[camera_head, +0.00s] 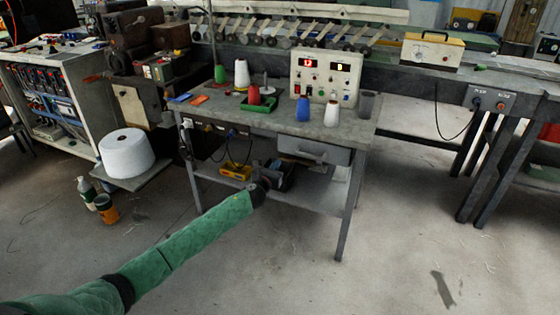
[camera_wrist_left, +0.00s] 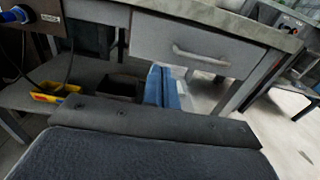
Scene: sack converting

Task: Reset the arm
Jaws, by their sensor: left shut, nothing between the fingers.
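My left arm, in a green sleeve, reaches in from the lower left of the head view. Its dark left gripper (camera_head: 283,174) is in front of the workbench (camera_head: 225,115), below the top and left of the drawer (camera_head: 312,150). In the left wrist view the blue fingers of the left gripper (camera_wrist_left: 160,88) are together with nothing held. They point toward the space under the bench, beside the drawer (camera_wrist_left: 195,52). My right gripper is in neither view.
A yellow bin (camera_head: 236,171) sits on the lower shelf near the gripper. Cones, including a blue one (camera_head: 303,108) and a white one (camera_head: 332,114), and a control box (camera_head: 326,74) stand on the bench. A big white spool (camera_head: 126,153) is at left. The right floor is open.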

